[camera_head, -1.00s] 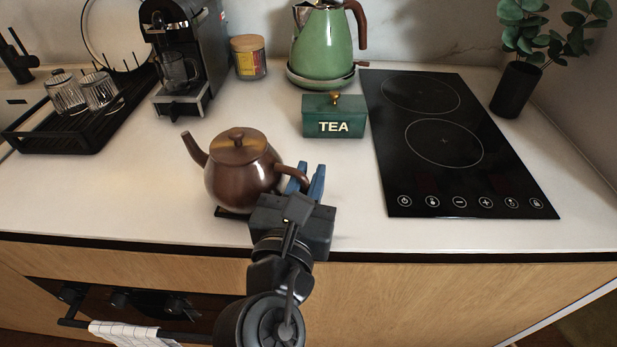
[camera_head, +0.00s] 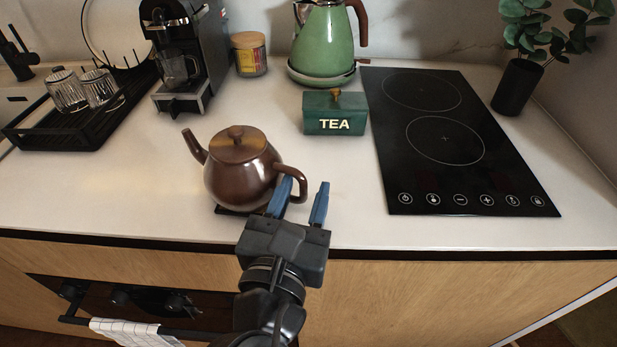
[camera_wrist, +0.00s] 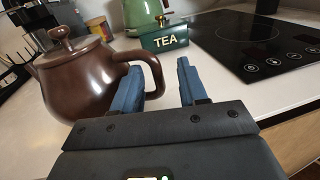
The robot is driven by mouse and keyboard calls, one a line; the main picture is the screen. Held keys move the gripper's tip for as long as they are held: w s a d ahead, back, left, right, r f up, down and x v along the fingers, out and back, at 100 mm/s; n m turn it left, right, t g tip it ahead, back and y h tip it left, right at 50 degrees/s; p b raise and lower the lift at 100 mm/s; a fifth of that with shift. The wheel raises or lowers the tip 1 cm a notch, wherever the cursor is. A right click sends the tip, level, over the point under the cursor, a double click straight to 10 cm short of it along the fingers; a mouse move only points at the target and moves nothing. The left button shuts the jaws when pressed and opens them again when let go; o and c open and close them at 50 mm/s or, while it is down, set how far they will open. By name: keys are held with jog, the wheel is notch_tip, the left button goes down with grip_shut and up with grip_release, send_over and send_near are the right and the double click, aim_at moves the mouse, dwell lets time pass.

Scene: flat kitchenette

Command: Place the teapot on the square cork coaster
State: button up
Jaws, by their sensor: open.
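The brown teapot (camera_head: 238,172) stands upright near the counter's front edge, with its spout to the left and its handle to the right. A dark edge under it (camera_head: 228,211) may be the coaster; most of it is hidden by the teapot. My gripper (camera_head: 299,203) is open and empty at the handle side. Its left blue finger is close to the handle, and its right finger stands clear to the right. In the wrist view the teapot (camera_wrist: 85,75) fills the left side, with the handle just behind the left finger. I cannot tell whether they touch.
A green TEA box (camera_head: 336,113) and a green kettle (camera_head: 323,45) stand behind. A black cooktop (camera_head: 440,140) lies to the right. A coffee machine (camera_head: 185,60) and a drying rack with glasses (camera_head: 75,128) are at left. Counter left of the teapot is clear.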

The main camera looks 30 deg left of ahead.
jog(key=v, duration=0.8)
jog(key=shift+s+d, duration=0.1)
jog(key=s+d+f+m+g, duration=0.1)
jog(key=d+f+m, duration=0.35)
jog(key=d, duration=0.25)
jog(key=s+d+f+m+g+h, duration=0.1)
jog(key=d+f+m, duration=0.3)
jog(key=d+m, duration=0.25)
jog(key=s+d+f+m+g, duration=0.15)
jog(key=d+f+m, duration=0.25)
jog(key=d, duration=0.4)
jog(key=s+d+r+m+h, duration=0.2)
jog(key=s+d+m, duration=0.5)
jog(key=m, duration=0.5)
jog(key=s+d+r+m+t+h, duration=0.1)
jog(key=s+d+r+m+h, duration=0.2)
jog(key=s+d+m, duration=0.4)
jog(key=d+r+m, duration=0.1)
jog(key=m, duration=0.5)
jog(key=shift+s+d, duration=0.2)
jog(key=shift+s, duration=0.1)
jog(key=shift+r, duration=0.1)
